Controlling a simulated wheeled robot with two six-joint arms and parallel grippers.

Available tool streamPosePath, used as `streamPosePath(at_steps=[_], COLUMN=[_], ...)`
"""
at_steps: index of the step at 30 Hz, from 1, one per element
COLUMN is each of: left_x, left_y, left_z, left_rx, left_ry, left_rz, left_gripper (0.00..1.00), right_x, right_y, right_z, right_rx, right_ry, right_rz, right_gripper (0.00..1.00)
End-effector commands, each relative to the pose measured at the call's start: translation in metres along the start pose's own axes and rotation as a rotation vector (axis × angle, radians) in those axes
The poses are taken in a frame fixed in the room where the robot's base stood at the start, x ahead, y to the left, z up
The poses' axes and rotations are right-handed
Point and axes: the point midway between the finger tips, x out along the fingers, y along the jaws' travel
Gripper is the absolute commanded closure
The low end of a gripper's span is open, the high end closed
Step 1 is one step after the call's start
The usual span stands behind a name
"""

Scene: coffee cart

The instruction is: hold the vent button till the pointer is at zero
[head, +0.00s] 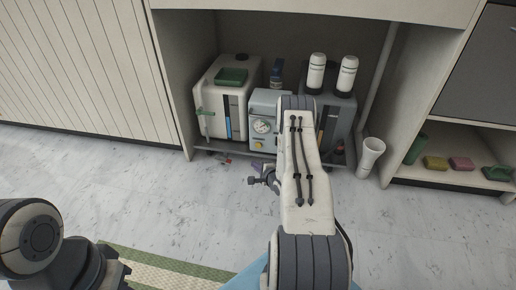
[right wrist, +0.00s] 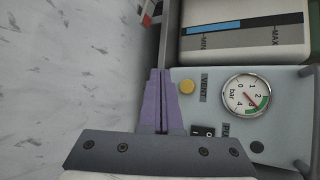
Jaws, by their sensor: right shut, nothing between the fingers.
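The yellow vent button (head: 258,145) is on the front of the grey pump unit (head: 257,103), below the round gauge (head: 262,127). In the right wrist view the button (right wrist: 187,87) is beside the VENT label and shows uncovered. The gauge (right wrist: 245,95) has a red pointer directed toward the green band at its lower right; I cannot read the exact value. My right gripper (right wrist: 160,72), with purple fingers, is shut and empty. Its tips are just left of the button in that view, apart from it in the picture.
A white tank (head: 218,100) stands left of the pump unit and a grey machine (head: 340,115) right of it, inside the cart. A cup (head: 370,155) stands at the right. Sponges (head: 436,163) lie on a low shelf. Floor in front is mostly clear.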

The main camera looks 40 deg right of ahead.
Motion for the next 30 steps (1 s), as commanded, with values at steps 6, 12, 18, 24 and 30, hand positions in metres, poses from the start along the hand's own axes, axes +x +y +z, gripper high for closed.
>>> streamPosePath(at_steps=[6,12,18,24,30], left_x=[0.022,0.035,0.04,0.04,0.04], left_y=[-0.002,-0.003,-0.003,-0.003,-0.003], left_z=[0.001,0.002,0.002,0.002,0.002], left_rx=[0.0,0.0,0.0,0.0,0.0], left_ry=[0.0,0.0,0.0,0.0,0.0], left_rz=[0.0,0.0,0.0,0.0,0.0], left_gripper=[1.0,1.0,1.0,1.0,1.0], right_x=[0.024,0.041,0.051,0.054,0.054], right_y=[-0.013,-0.027,-0.037,-0.04,-0.04], right_z=[-0.017,-0.03,-0.038,-0.04,-0.04], right_rx=[-0.004,-0.003,-0.003,-0.002,-0.002], right_ry=[0.0,0.0,0.0,0.001,0.001], right_rz=[-0.004,-0.002,-0.001,0.001,0.001], right_gripper=[1.0,1.0,1.0,1.0,1.0])
